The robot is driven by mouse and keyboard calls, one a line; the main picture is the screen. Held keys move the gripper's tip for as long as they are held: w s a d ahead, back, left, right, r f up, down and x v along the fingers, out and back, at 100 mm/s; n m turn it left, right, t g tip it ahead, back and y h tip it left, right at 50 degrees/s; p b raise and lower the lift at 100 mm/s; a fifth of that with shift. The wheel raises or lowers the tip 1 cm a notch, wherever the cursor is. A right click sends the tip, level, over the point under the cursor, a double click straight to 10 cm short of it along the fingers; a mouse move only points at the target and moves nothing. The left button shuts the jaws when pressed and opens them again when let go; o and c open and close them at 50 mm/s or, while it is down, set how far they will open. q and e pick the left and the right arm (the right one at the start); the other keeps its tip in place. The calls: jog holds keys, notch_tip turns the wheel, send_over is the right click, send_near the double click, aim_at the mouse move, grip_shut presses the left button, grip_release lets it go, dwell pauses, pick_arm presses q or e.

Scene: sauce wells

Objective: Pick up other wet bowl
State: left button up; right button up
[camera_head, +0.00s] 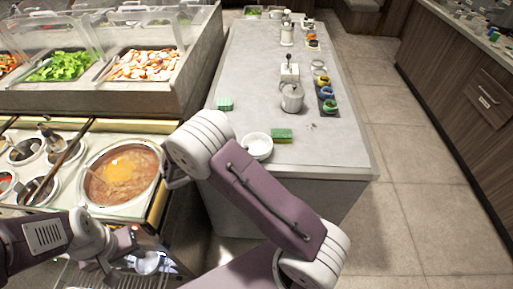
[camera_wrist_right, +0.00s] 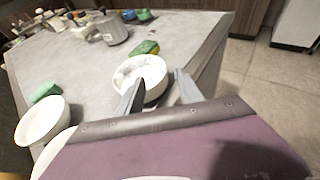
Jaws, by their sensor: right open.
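A white bowl (camera_head: 257,146) stands on the grey counter beside a green and yellow sponge. It also shows in the right wrist view (camera_wrist_right: 140,70), with grey marks inside. My right gripper (camera_wrist_right: 158,92) is open and empty, its fingertips at the near side of this bowl; contact is unclear. A second white bowl (camera_wrist_right: 40,122) is at the left of the right wrist view, with part of a third white rim (camera_wrist_right: 52,157) below it. My left gripper (camera_head: 122,258) is low at the left, next to a white bowl-like object (camera_head: 147,263); its grip is unclear.
Sponges lie on the counter (camera_head: 330,158): one green and yellow (camera_head: 282,135), one teal (camera_head: 225,104). A metal pot (camera_head: 292,98) and a dark tray of small colored cups (camera_head: 327,93) stand farther back. A soup well (camera_head: 122,172) is at the left. Floor on the right is clear.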

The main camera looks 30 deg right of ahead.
aim_at(269, 150)
jog(key=x, duration=0.3)
jog(key=shift+s+d, duration=0.15)
jog(key=shift+d, duration=0.05)
jog(key=shift+w+d+f, duration=0.2)
jog(key=shift+d, duration=0.05)
jog(key=x, duration=0.4)
jog(key=shift+d+f+p, duration=0.2)
jog(key=shift+d+p, duration=0.1)
jog(key=shift+a, duration=0.15)
grip_shut()
